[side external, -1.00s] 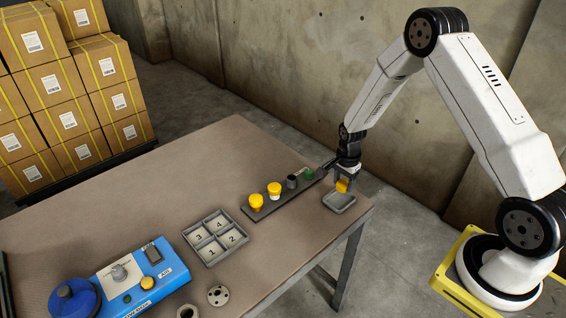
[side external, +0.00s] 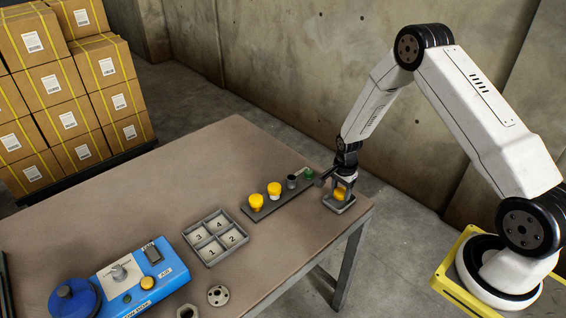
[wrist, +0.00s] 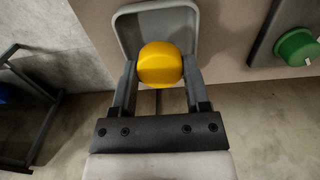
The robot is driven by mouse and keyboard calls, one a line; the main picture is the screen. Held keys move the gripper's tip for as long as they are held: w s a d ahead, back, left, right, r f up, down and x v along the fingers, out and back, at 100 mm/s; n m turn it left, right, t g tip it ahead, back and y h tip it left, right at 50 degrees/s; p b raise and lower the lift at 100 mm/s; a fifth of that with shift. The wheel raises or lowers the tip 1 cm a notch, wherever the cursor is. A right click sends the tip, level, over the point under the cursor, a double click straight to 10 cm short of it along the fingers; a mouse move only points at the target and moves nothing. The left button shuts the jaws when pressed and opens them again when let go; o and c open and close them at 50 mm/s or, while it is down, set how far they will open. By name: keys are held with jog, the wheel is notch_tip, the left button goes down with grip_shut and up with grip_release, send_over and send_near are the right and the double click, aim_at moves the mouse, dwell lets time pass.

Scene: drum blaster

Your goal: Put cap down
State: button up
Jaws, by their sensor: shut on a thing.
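A yellow cap (wrist: 160,64) is between the two fingers of my gripper (wrist: 159,80), which is shut on it. In the side external view the cap (side external: 340,195) is low, at the small grey tray (side external: 349,207) near the table's right corner. My gripper (side external: 341,191) points down over that tray. The tray (wrist: 127,34) also shows behind the cap in the wrist view. I cannot tell whether the cap touches the tray floor.
A dark rack (side external: 265,213) left of the tray holds two yellow-capped pieces, a dark piece and a green one (side external: 308,174). A numbered four-compartment tray (side external: 216,237) and a blue machine (side external: 140,280) stand further left. The table's right edge is close to the small tray.

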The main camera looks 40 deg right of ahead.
aim_at(341, 192)
jog(key=shift+f, duration=0.6)
jog(key=o, duration=1.3)
jog(key=shift+r, duration=0.2)
jog(key=shift+r, duration=6.45)
